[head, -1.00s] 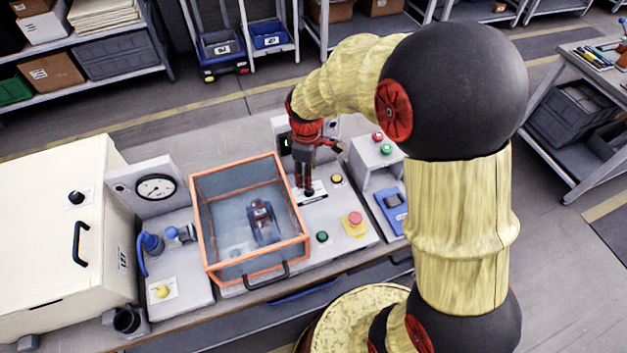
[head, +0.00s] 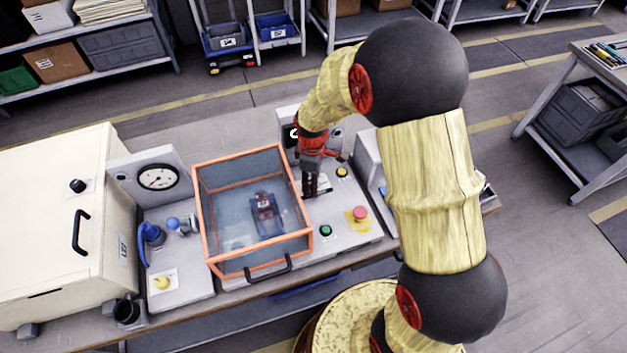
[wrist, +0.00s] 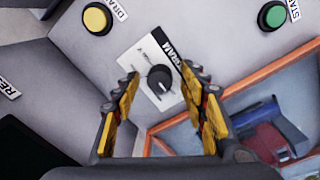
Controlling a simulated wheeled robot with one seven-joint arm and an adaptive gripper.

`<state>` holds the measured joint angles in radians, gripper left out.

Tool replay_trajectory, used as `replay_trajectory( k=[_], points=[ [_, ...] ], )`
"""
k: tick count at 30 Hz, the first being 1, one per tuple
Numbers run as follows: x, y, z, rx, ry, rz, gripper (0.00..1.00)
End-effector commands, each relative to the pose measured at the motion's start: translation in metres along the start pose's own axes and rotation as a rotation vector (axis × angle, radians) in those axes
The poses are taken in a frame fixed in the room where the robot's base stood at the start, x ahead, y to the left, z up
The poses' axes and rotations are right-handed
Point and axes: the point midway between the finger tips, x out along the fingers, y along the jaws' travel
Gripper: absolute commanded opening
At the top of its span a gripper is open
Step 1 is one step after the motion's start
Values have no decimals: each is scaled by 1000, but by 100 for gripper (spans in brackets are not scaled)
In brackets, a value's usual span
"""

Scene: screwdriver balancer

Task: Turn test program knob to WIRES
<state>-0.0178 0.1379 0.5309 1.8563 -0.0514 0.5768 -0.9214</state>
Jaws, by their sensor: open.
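The test program knob (wrist: 159,79) is a round black knob with a pale pointer line, on a white label plate in the wrist view. Part of the label's lettering shows, but the position words are too small to read. My gripper (wrist: 152,82) is open, with its yellow-padded fingers on either side of the knob in the picture. I cannot tell whether the fingertips reach down around it. In the head view my gripper (head: 312,192) is over the panel, just right of the orange-framed box, and hides the knob.
The clear box with orange edges (head: 203,215) stands close left of my gripper. A yellow button (head: 342,172), a green button (head: 325,231) and a red emergency button (head: 359,213) sit around it on the panel. A gauge (head: 158,176) stands further left.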

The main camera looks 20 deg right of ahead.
Motion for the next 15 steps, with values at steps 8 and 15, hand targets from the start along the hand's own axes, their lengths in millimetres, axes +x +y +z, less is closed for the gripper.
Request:
replay_trajectory(
  k=[8, 15],
  points=[
    [0, 0, 0, 0, 0, 0, 36],
    [0, 0, 0, 0, 0, 0, 23]
  ],
)
